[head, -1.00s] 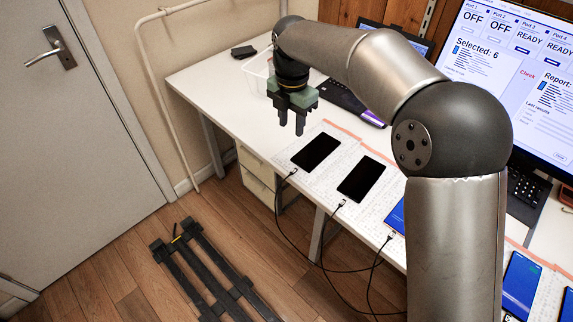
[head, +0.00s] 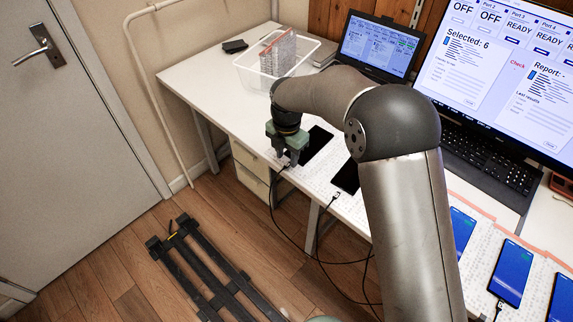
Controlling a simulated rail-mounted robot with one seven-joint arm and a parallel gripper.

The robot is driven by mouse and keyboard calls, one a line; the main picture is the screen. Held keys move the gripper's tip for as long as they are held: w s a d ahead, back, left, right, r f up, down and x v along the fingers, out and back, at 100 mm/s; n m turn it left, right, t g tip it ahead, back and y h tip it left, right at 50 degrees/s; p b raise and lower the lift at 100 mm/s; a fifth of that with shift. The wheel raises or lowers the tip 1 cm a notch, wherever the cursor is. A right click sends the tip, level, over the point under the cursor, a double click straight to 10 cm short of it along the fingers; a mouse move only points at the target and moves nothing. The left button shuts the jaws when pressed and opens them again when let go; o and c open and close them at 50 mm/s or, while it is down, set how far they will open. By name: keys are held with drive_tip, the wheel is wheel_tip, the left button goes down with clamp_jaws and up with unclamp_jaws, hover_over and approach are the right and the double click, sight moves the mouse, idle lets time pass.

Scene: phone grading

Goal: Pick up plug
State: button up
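A dark plug (head: 287,167) on a black cable lies at the table's front edge, by the near end of the leftmost black phone (head: 317,143). My gripper (head: 287,160) points down low over the table at this plug, left of the phone. Its two dark fingers look apart, and it holds nothing that I can make out. The fingers partly hide the plug, so I cannot tell whether they touch it. Another plug (head: 334,198) sits at the second black phone (head: 346,177), which my arm partly covers. A further plug (head: 498,305) is at a blue-screen phone (head: 513,272).
Cables hang from the white table's (head: 213,95) front edge to the floor. A clear bin (head: 248,72) with papers, a laptop (head: 378,45) and a large monitor (head: 505,75) stand behind. A dark rack (head: 205,268) lies on the floor. The table's left end is mostly clear.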

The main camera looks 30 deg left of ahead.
sight(285, 167)
drive_tip(key=shift+f, duration=1.05)
drive_tip(key=shift+f, duration=0.25)
clamp_jaws()
